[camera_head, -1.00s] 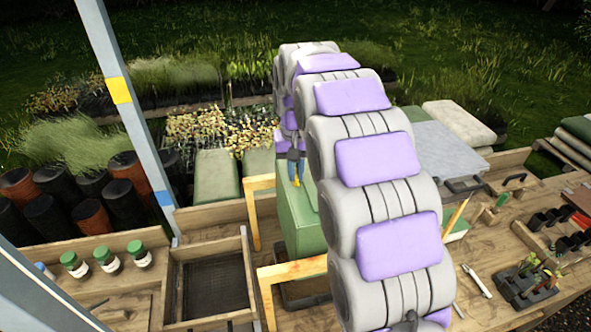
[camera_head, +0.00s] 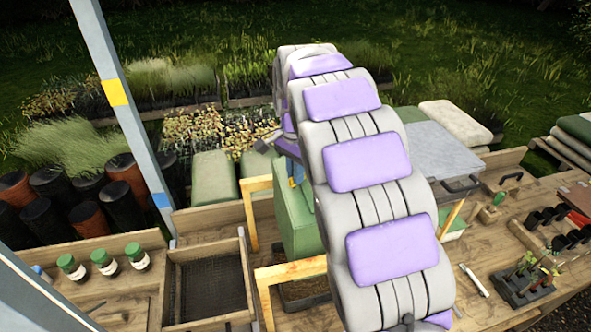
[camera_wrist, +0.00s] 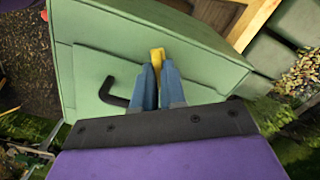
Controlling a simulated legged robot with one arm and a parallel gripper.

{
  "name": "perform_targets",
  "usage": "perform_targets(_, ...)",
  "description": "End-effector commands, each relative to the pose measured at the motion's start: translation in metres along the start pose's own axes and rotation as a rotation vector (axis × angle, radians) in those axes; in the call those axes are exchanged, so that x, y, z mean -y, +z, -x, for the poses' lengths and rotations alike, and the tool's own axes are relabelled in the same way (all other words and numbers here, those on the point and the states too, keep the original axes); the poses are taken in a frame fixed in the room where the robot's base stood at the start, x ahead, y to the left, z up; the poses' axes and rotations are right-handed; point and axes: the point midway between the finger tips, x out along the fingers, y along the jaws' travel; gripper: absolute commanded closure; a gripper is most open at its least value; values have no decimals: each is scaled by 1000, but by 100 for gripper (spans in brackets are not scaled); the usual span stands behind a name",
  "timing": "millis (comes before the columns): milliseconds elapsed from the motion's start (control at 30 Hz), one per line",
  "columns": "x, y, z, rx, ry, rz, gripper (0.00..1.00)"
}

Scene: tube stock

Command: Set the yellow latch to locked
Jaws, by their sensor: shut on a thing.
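The yellow latch (camera_wrist: 157,55) is a small piece on the face of a green box (camera_wrist: 90,80) in the wrist view. My gripper (camera_wrist: 158,72) has its blue fingers closed on the latch, which sticks out just past the fingertips. In the head view the green box (camera_head: 297,222) stands on the bench, and my arm covers its right side. There my gripper (camera_head: 291,182) is mostly hidden behind my arm, and the latch cannot be made out. The latch's setting cannot be read.
A black bent handle (camera_wrist: 113,95) sits on the box face left of my fingers. Wooden frames (camera_head: 255,190) stand beside the box. A mesh-bottomed tray (camera_head: 168,300) and several green-capped jars (camera_head: 104,262) are left. Seedling pots (camera_head: 520,285) stand on the right.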

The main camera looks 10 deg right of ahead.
Motion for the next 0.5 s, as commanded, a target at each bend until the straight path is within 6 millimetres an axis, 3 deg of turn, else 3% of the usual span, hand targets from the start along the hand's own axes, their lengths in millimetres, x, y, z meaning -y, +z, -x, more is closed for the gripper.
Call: perform_targets(500, 0, 0, 4, -5, -12, -421, 100)
